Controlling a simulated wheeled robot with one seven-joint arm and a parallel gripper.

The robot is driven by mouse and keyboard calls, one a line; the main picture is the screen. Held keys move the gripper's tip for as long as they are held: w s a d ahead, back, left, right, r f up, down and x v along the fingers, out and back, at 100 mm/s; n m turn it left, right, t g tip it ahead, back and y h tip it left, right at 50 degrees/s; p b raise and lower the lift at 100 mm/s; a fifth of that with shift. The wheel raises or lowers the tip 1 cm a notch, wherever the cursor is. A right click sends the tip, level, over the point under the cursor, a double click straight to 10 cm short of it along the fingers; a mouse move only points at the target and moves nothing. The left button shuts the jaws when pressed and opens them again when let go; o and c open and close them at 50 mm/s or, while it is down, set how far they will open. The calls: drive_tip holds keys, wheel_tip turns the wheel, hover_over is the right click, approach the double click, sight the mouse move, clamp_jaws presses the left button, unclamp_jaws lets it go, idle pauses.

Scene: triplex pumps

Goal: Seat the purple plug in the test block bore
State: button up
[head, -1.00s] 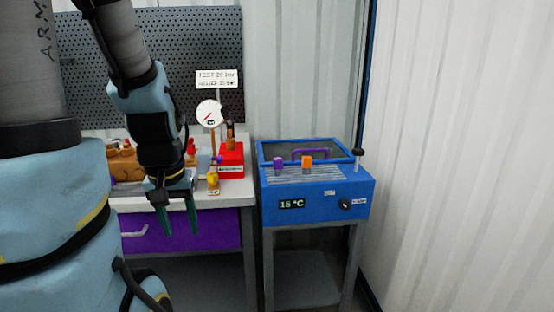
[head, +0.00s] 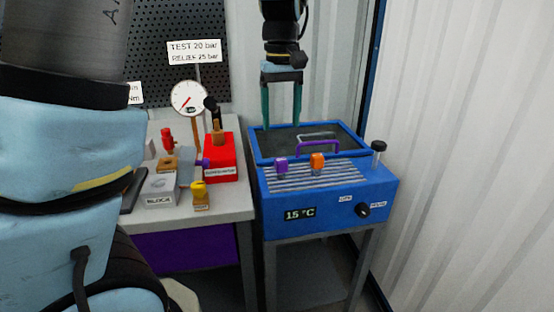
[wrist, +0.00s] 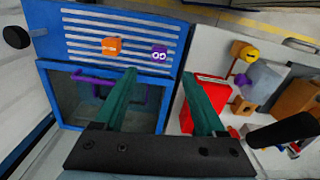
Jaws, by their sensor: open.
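The purple plug (head: 280,165) stands on the slatted top of the blue 15 °C unit, left of an orange plug (head: 317,160). In the wrist view the purple plug (wrist: 159,53) shows just beyond and between the fingertips. My gripper (head: 281,122) is open and empty, pointing down, with its fingers above the back left of the blue unit, behind the purple plug and apart from it. The grey block labelled BLOCK (head: 160,190) sits on the bench to the left. Its bore is too small to make out clearly.
The blue unit (head: 330,205) has a glazed lid with a purple handle (head: 318,147) and a black-topped post at right. On the bench are a red box (head: 219,158) with a lever, a pressure gauge (head: 188,98), a yellow-topped piece (head: 200,193) and a sign.

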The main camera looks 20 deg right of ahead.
hover_over(281, 159)
wheel_tip(281, 159, down, 5)
drive_tip(key=shift+s+d, duration=0.1)
drive_tip(key=shift+d, duration=0.05)
drive_tip(key=shift+f+p, duration=0.9)
drive_tip(key=shift+f, duration=1.9)
clamp_jaws()
